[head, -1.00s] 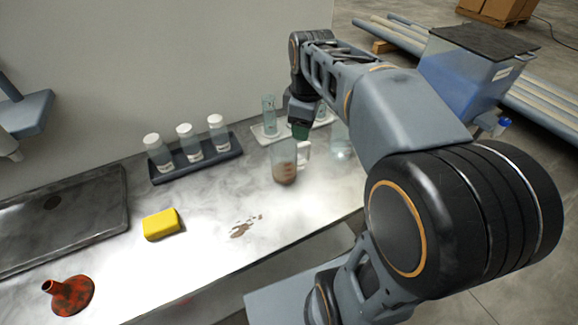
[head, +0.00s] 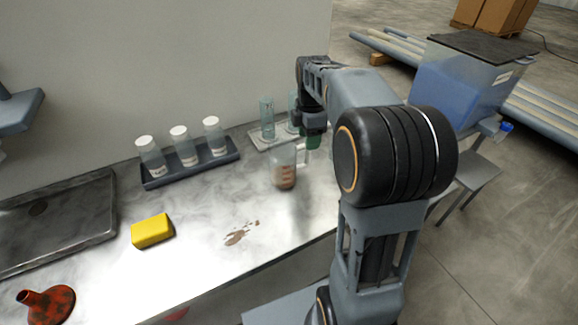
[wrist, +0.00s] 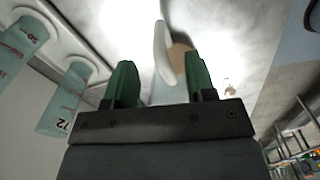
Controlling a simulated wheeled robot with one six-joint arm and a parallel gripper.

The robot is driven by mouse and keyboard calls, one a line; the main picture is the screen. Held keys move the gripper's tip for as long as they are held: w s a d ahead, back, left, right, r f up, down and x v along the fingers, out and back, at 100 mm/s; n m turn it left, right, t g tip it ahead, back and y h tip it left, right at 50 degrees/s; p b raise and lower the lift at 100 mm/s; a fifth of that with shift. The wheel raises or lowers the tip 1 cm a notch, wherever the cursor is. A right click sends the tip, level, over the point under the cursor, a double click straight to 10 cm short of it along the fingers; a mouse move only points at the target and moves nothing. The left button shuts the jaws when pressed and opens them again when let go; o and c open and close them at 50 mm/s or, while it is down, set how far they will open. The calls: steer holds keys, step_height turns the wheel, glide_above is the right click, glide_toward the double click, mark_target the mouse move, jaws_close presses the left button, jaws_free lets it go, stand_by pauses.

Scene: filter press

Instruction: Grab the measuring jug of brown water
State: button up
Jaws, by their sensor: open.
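The measuring jug (head: 284,172) is clear, with brown water in its lower part, and stands upright on the bench. Its white handle is on the right side, toward my gripper (head: 312,140). In the wrist view, my gripper (wrist: 160,85) is open, with its two green fingers apart. The white jug handle (wrist: 162,52) lies ahead, between the finger directions, with the brown water behind it. The jug body is partly hidden there. I cannot tell whether the fingers reach past the handle.
Glass cylinders (head: 267,118) stand on a pale tray behind the jug; two marked ones show in the wrist view (wrist: 62,100). A dark rack (head: 190,164) holds three white-capped bottles. A yellow sponge (head: 152,231), a red funnel (head: 47,304) and a brown spill (head: 240,233) are in front.

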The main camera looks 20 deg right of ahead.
steer(key=shift+s+f+b, duration=0.1)
steer(key=shift+f+b, duration=0.2)
steer(key=shift+f, duration=2.45)
steer(key=shift+c, duration=0.2)
jaws_close()
